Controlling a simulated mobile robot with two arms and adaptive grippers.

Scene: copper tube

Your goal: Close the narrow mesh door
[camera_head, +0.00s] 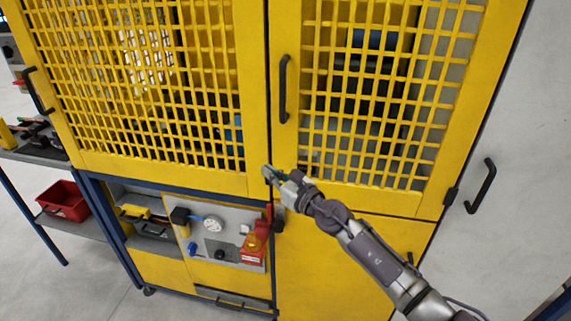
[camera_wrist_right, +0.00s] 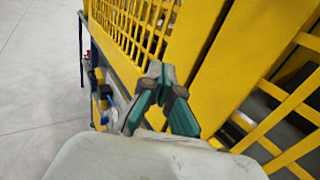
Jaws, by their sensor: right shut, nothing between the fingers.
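The narrow mesh door (camera_head: 284,140) is yellow, at the right of the machine in the head view, with a black vertical handle (camera_head: 283,88) on its left edge. It looks about level with its frame; I cannot tell whether a small gap is left. My right gripper (camera_head: 268,174) is shut and empty, near the door's lower left corner. In the right wrist view the fingertips (camera_wrist_right: 161,72) meet in front of a yellow upright, left of the door's stile (camera_wrist_right: 225,75). I cannot tell whether they touch it. My left gripper is not in view.
A wide mesh door (camera_head: 160,172) with a black handle (camera_head: 37,90) is at the left. Below it is a grey panel with a gauge (camera_head: 212,225) and a red-and-yellow switch (camera_head: 253,247). A red bin (camera_head: 62,201) stands at far left. Another black handle (camera_head: 482,186) is at right.

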